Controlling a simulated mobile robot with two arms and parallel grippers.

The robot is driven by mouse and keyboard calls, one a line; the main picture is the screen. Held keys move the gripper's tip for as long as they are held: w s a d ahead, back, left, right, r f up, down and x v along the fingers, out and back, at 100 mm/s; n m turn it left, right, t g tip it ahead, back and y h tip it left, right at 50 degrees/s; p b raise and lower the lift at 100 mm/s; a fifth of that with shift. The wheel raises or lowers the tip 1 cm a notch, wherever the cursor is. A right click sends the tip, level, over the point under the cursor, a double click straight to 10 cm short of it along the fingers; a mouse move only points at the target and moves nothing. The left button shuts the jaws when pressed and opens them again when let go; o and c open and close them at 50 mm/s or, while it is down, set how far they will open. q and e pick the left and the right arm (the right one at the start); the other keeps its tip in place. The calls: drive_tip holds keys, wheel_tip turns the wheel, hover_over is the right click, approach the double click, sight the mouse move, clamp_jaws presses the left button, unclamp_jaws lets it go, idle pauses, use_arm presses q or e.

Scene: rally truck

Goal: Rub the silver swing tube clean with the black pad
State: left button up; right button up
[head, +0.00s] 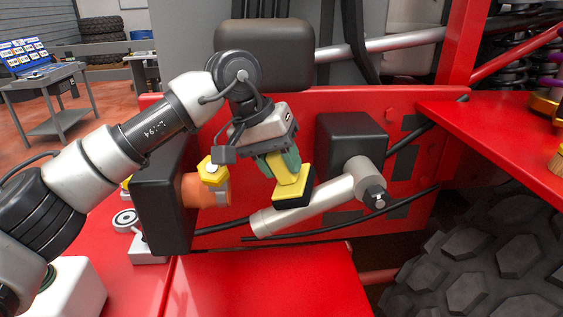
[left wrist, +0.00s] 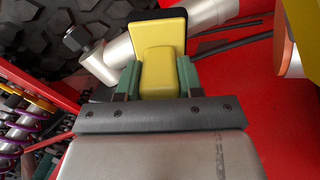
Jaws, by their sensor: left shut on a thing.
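The silver swing tube (head: 322,204) slants across the red panel, with its lower left end free and its upper right end at a bolted joint. My left gripper (head: 282,168) has green fingers shut on the yellow handle of the black pad (head: 293,196). The pad is at the tube's middle in the head view; I cannot tell for sure whether it touches. In the left wrist view the yellow handle (left wrist: 160,65) sits between the green fingers, and the tube (left wrist: 120,58) passes behind the pad. My right gripper is out of view.
A black box (head: 350,140) sits behind the tube's joint, and an orange cylinder with a yellow nut (head: 212,170) is left of the pad. Black hoses (head: 340,222) run below the tube. A large tire (head: 490,250) fills the lower right.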

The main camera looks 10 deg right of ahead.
use_arm(q)
drive_tip(key=shift+r, duration=0.1)
drive_tip(key=shift+p+v, duration=1.35)
drive_tip(key=shift+v, duration=1.15)
drive_tip(key=a+n+p, duration=0.1)
drive_tip(key=p, duration=0.1)
drive_tip(key=a+f+n+p, duration=0.1)
drive_tip(key=a+n+p, duration=0.1)
drive_tip(key=p, duration=0.1)
drive_tip(key=a+n+p, duration=0.1)
drive_tip(key=p, duration=0.1)
drive_tip(key=shift+a+f+p, duration=0.3)
drive_tip(key=shift+a, duration=0.1)
drive_tip(key=shift+w, duration=0.1)
